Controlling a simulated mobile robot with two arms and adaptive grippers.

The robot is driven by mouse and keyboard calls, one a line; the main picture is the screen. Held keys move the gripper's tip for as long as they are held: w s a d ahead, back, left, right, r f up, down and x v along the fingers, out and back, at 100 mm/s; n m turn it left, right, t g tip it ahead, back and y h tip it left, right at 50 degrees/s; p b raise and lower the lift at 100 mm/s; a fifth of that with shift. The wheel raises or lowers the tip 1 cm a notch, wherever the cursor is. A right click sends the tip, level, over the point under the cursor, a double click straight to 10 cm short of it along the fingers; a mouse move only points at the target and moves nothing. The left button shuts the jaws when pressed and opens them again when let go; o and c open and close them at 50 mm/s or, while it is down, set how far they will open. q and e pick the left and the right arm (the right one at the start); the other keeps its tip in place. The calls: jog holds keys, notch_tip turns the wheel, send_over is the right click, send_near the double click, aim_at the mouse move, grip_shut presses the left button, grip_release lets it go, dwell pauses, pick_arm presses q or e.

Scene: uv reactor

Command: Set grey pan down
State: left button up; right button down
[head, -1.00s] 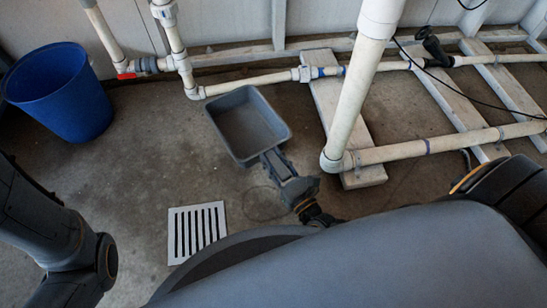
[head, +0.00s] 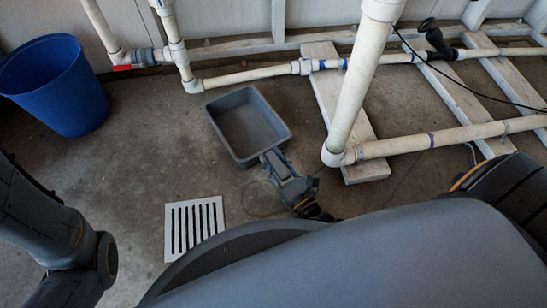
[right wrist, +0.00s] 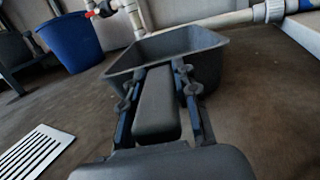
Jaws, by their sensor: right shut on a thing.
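The grey pan (head: 248,122) is a rectangular open tray, empty inside, near the middle of the head view. Its handle points toward me, and my right gripper (head: 274,162) is shut on it. In the right wrist view, the pan (right wrist: 205,62) is straight ahead, and the fingers of my right gripper (right wrist: 157,100) lie on both sides of the thick grey handle. The pan looks close to the floor; I cannot tell whether its underside touches it. My left arm shows at the left of the head view, but its gripper is out of view.
A blue bucket (head: 58,85) stands at the left. A slotted white drain grate (head: 194,226) lies in the concrete floor. White pipes (head: 252,75) run behind the pan, and a thick one rises to its right beside white planks (head: 338,110). Floor left of the pan is clear.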

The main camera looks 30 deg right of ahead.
jog(key=shift+f, duration=0.2)
jog(key=c, duration=0.9)
grip_release()
jog(key=shift+c, duration=0.2)
jog(key=shift+f, duration=0.1)
notch_tip(320, 180, up, 10)
jog(key=shift+r, duration=0.1)
